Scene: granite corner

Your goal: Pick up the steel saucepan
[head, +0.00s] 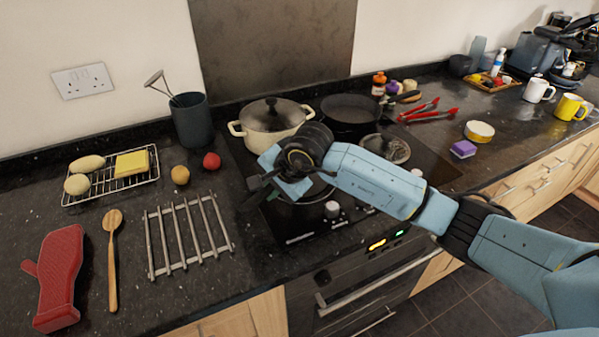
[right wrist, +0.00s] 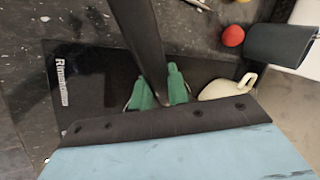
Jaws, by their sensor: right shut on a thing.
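The steel saucepan (head: 318,190) is mostly hidden in the head view behind my right gripper and forearm. Only part of its rim and side shows, at the front left of the hob. My right gripper (head: 262,190) is over the saucepan's left side. In the right wrist view a long dark handle (right wrist: 137,35) runs between the green fingertips (right wrist: 160,88), and the gripper is shut on it. The pan's body is hidden there. I cannot tell whether the pan touches the hob. My left gripper is not in view.
A cream lidded pot (head: 272,122) stands close behind the gripper. A dark frying pan (head: 350,113) and a glass lid (head: 388,149) are to the right. A steel trivet (head: 188,234), a tomato (head: 211,161) and a wooden spoon (head: 112,260) lie left on the dark worktop.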

